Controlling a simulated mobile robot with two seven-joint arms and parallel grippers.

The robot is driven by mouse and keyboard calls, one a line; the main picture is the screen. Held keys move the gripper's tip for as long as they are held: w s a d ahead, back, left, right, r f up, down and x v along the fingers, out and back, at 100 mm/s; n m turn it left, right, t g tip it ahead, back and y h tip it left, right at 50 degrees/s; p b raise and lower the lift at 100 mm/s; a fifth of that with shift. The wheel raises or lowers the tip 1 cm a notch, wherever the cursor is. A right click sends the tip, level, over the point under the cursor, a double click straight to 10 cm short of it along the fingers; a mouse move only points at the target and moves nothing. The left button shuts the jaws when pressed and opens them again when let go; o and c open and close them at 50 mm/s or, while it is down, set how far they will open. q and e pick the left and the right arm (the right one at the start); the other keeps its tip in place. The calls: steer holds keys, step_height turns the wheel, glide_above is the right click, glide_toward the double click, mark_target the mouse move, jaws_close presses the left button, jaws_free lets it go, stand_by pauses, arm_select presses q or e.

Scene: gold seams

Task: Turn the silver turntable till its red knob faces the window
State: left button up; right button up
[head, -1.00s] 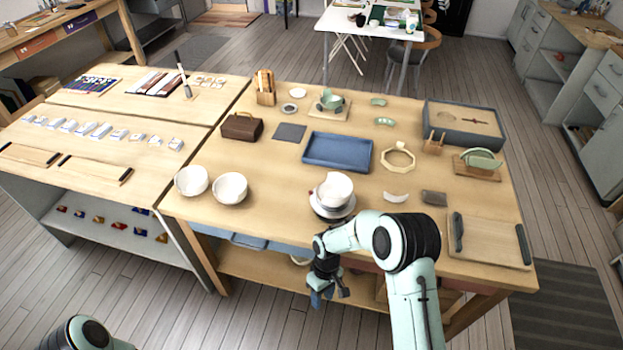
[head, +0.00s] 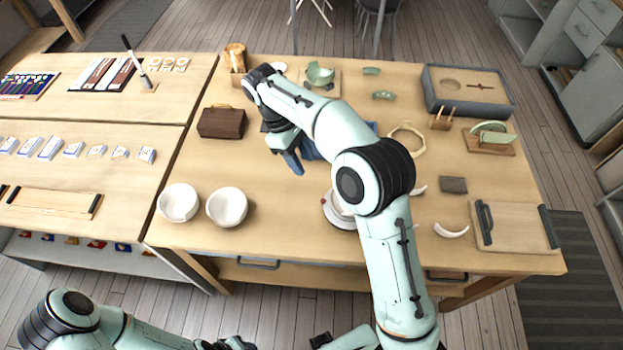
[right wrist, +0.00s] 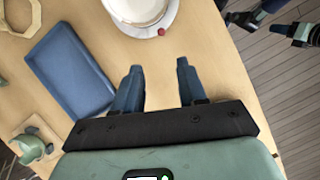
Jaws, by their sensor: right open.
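The silver turntable (head: 333,218) stands near the table's front edge; my right arm hides much of it in the head view. In the right wrist view the turntable (right wrist: 170,17) is at the top, cut by the edge, with a white bowl (right wrist: 138,8) on it. Its small red knob (right wrist: 161,32) sits on the rim side nearest my right gripper. My right gripper (right wrist: 158,84) is open and empty, apart from the knob; in the head view the gripper (head: 290,163) is over the table, left of and behind the turntable. The left gripper (head: 235,344) is at the bottom edge, unclear. No window shows.
A blue tray (right wrist: 68,70) lies beside my right gripper. Two white bowls (head: 203,205) stand left of the turntable. A brown box (head: 221,122) is behind them. A cutting board (head: 515,227) and shards lie at the right. The table between the bowls and turntable is clear.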

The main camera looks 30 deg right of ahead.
steer(key=b, duration=0.2)
glide_toward(323, 200)
steer(key=b+x, duration=0.1)
steer(key=x, duration=0.5)
steer(key=shift+s+f, duration=0.2)
steer(key=shift+s+d+f, duration=0.15)
steer(key=shift+f, duration=0.4)
arm_select(q)
steer(key=s+f, duration=0.1)
steer(key=f, duration=0.1)
steer(key=s+f, duration=0.1)
steer(key=f, duration=0.1)
steer(key=shift+s, duration=0.4)
arm_select(e)
jaws_close()
